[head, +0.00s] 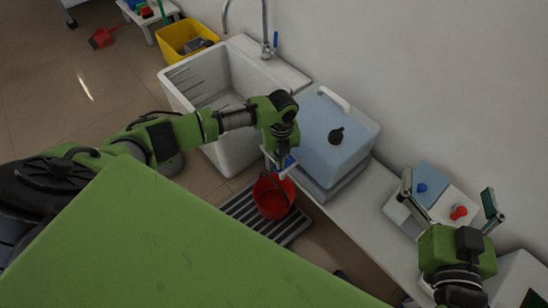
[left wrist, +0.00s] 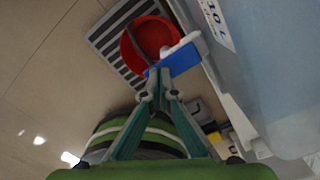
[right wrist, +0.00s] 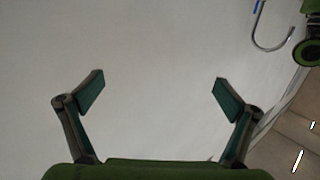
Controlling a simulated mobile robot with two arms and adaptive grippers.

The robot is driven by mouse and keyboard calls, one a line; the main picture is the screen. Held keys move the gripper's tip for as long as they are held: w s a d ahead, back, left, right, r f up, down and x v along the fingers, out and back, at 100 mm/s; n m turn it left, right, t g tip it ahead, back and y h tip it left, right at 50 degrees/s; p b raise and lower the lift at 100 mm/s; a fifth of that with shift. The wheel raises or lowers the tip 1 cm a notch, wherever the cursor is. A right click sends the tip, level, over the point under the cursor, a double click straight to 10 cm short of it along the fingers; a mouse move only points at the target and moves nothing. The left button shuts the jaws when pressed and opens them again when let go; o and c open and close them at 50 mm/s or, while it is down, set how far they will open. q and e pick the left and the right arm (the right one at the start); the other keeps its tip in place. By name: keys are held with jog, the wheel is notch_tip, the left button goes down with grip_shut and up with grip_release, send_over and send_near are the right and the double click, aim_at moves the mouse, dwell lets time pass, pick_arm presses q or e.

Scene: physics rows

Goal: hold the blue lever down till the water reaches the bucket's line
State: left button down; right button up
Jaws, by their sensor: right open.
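A translucent water container (head: 335,138) with a black cap and a white handle stands on the white counter. Its blue lever (left wrist: 174,61) sits on a white spout at the container's side; in the head view the lever (head: 290,161) is small and partly hidden. My left gripper (left wrist: 157,82) has its fingers together, with the tips right at the lever; whether they press it is unclear. The red bucket (head: 273,197) stands below the spout. Its line, its water level and any stream cannot be made out. My right gripper (head: 447,192) is open and empty, over the counter's right part.
The bucket stands on a grey slatted grate (head: 240,207). A white sink (head: 222,82) with a tap is left of the container. A box with blue and red knobs (head: 441,198) is by my right gripper. A yellow crate (head: 186,38) stands behind the sink.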

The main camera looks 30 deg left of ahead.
jog(key=shift+w+a+r+t+y+b, duration=0.15)
jog(key=shift+r+t, duration=0.3)
jog(key=shift+r, duration=0.5)
jog(key=shift+a+r+t+y+b, duration=0.2)
jog(key=shift+r+t, duration=0.25)
jog(key=shift+r, duration=0.45)
jog(key=shift+d, duration=0.1)
dwell(6.0)
